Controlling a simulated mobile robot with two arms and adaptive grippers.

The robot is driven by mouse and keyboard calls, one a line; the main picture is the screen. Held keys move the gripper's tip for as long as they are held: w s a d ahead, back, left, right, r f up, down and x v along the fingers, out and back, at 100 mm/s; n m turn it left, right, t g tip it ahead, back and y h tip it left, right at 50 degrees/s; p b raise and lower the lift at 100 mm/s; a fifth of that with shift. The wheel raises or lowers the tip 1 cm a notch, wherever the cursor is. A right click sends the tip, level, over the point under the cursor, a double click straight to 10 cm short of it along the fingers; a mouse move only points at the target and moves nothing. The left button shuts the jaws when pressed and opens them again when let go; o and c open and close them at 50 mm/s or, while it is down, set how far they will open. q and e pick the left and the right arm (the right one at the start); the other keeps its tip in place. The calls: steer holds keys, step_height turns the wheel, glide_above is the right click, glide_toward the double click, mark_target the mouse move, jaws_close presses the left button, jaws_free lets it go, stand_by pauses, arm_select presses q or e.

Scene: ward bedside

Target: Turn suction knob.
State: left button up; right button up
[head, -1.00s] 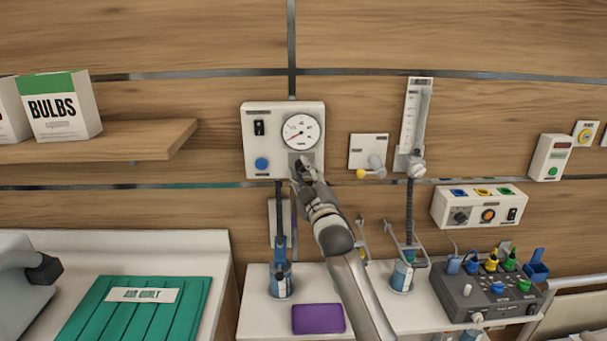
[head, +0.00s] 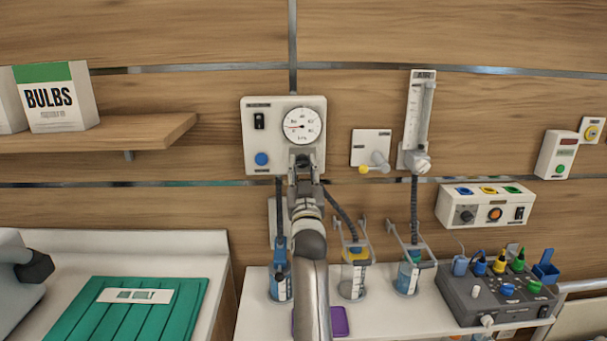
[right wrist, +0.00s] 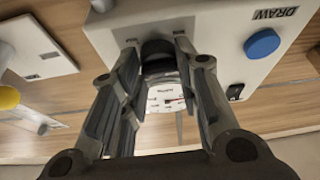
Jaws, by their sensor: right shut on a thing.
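The white suction panel (head: 250,138) is fixed to the wood wall and carries a round gauge (head: 301,125) with its needle pointing left. A black knob sits under the gauge, largely hidden by my gripper in the head view; the right wrist view shows the dark knob (right wrist: 157,50) between my fingers. My right gripper (head: 304,160) is shut on this knob, reaching it from below; its two fingers (right wrist: 157,62) stand on either side of it. My left gripper is not in view.
The panel also has a blue button (head: 261,159) and a black switch (head: 259,121). A flowmeter (head: 417,125) and a small outlet plate (head: 364,146) are to its right. Jars (head: 353,278), a purple box (head: 340,320) and a grey device (head: 480,298) stand on the counter below.

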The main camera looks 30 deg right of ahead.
steer(key=shift+a+f+m+g+h, duration=0.1)
steer(key=shift+m+g+h, duration=0.3)
steer(key=shift+m, duration=0.6)
steer(key=shift+m+h, duration=0.3)
steer(key=o, duration=1)
